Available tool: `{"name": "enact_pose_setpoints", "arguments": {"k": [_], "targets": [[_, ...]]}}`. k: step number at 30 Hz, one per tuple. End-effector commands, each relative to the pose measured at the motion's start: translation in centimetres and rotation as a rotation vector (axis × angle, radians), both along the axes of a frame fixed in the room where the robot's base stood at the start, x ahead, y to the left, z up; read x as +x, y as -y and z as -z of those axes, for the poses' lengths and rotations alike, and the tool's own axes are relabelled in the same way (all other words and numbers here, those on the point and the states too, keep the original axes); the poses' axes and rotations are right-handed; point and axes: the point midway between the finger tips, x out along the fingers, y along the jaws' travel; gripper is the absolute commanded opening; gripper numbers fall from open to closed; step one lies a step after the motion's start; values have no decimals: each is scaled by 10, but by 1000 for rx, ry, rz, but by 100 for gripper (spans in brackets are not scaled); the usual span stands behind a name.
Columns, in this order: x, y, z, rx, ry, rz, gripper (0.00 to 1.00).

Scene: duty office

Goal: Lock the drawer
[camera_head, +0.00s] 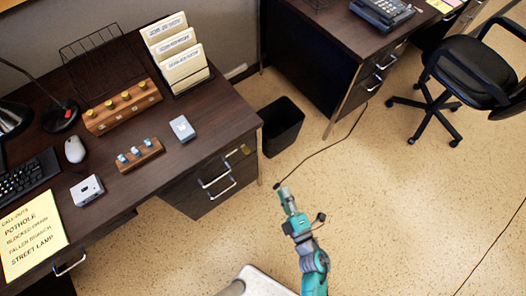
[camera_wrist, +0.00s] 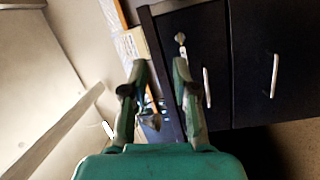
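The dark desk's drawer unit (camera_head: 205,203) has silver bar handles on its front, and its drawers look shut or nearly so. In the wrist view, the drawer front (camera_wrist: 200,30) appears turned sideways. A small silver key (camera_wrist: 181,39) shows on it near the upper edge, with a pale piece just below it. My gripper (camera_head: 284,190) is in front of and to the right of the drawer unit, apart from it. In the wrist view, my gripper (camera_wrist: 160,67) has its two fingers spread with a gap between them and holds nothing. The key lies beyond the right fingertip.
A black bin (camera_head: 281,126) stands on the floor right of the drawer unit. The desk top (camera_head: 215,105) carries wooden blocks, a file rack (camera_head: 176,52) and small boxes. A second desk and an office chair (camera_head: 470,72) stand farther right. Floor around my arm is mostly clear.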

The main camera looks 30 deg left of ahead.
Motion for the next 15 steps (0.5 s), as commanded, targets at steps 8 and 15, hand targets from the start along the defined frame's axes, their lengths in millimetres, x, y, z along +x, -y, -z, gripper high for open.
{"name": "enact_pose_setpoints", "arguments": {"k": [8, 15], "targets": [[31, -72, 18, -143, 163, -197, 29], [37, -92, 21, -174, 198, -240, 29]]}}
